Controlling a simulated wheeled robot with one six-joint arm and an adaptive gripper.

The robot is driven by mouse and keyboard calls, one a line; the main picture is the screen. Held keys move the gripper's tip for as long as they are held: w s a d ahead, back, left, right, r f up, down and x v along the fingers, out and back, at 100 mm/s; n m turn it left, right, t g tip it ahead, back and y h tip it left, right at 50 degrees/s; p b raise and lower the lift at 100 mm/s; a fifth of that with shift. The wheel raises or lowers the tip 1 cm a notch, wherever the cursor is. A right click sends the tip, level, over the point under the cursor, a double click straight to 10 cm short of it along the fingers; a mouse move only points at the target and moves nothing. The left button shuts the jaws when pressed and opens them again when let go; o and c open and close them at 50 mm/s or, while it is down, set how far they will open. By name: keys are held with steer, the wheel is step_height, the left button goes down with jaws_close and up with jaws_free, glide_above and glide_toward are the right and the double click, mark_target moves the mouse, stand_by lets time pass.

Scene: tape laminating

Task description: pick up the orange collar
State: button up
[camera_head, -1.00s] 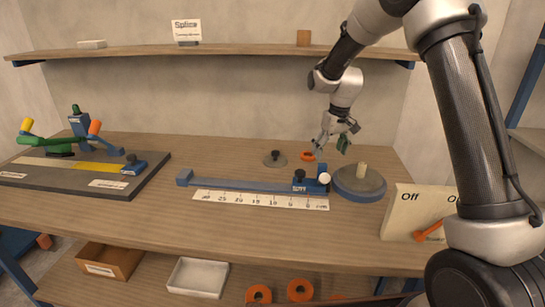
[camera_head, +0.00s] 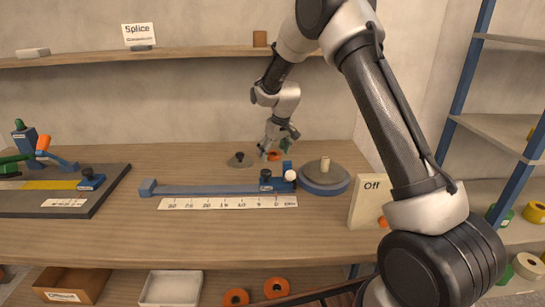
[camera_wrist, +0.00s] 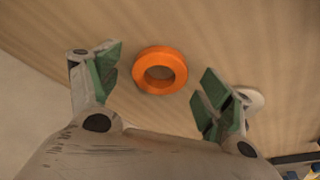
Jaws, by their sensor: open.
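The orange collar (camera_wrist: 160,56) is a thick ring lying flat on the wooden table, with bare wood showing through its hole. In the wrist view my gripper (camera_wrist: 162,88) is open and empty, its green-padded fingers on either side of the ring's line. The collar lies between and a little beyond the fingertips, and I cannot tell the height above it. In the head view the collar (camera_head: 274,155) shows only partly at the back of the table, close behind my gripper (camera_head: 272,151), which points down at it.
A grey disc with a black knob (camera_head: 240,160) stands just left of the collar. A round turntable with a peg (camera_head: 325,180) stands to the right, and a blue rail (camera_head: 215,189) lies in front. Bare table (camera_head: 180,155) lies further left.

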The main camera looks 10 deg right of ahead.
steer(key=c, duration=1.1)
steer(key=shift+o, duration=0.2)
